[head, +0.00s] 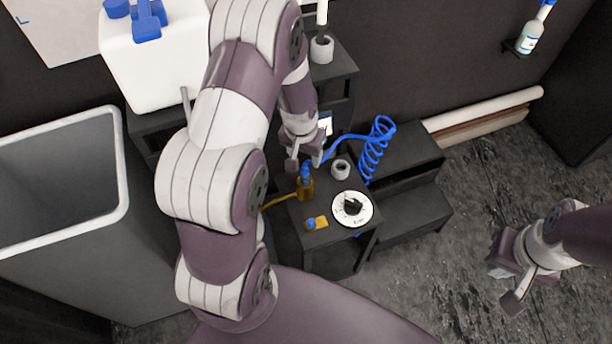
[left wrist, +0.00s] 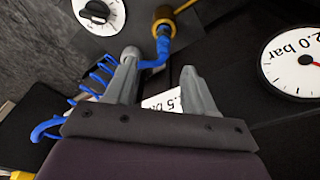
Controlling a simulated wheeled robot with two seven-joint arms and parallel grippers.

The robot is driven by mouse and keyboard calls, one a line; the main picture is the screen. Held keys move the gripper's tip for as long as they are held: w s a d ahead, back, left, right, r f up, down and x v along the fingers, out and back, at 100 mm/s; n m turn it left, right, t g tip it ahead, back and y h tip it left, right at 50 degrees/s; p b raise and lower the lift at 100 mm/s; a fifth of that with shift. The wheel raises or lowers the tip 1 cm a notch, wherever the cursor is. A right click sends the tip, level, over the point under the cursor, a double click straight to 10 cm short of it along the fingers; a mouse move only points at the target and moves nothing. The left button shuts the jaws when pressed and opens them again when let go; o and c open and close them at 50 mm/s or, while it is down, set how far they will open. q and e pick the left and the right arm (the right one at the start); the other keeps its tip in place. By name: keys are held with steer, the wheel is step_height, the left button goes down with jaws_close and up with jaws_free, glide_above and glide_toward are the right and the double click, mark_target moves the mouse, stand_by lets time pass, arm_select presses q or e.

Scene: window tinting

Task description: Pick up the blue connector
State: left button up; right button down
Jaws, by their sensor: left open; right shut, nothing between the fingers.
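The blue connector (head: 305,172) sits upright at a gold fitting (head: 306,188) on a small black stand. A blue hose runs from near it to a coil (head: 376,150) on the right. In the left wrist view the blue connector (left wrist: 165,46) is just beyond the fingertips, below the round gold end. My left gripper (head: 303,162) is open, close above and beside the connector, with nothing held; its fingers (left wrist: 160,62) are spread apart in the left wrist view. The exact gap to the connector is hard to tell. My right gripper (head: 507,280) is shut and empty, far right above the floor.
A white dial with a black knob (head: 352,208) and a small blue-and-yellow piece (head: 316,223) lie on the stand. A pressure gauge (left wrist: 292,62) is close to the left wrist. A large grey bin (head: 120,165) stands left. Rolls lie back right; floor there is clear.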

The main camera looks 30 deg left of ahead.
mark_target(305, 171)
arm_select(q)
steer(key=f, duration=0.3)
steer(key=w+f, duration=0.1)
steer(key=f, duration=0.6)
steer(key=shift+w+a+b, duration=0.25)
steer(key=shift+a+b, duration=0.05)
steer(key=shift+a, duration=0.05)
jaws_close()
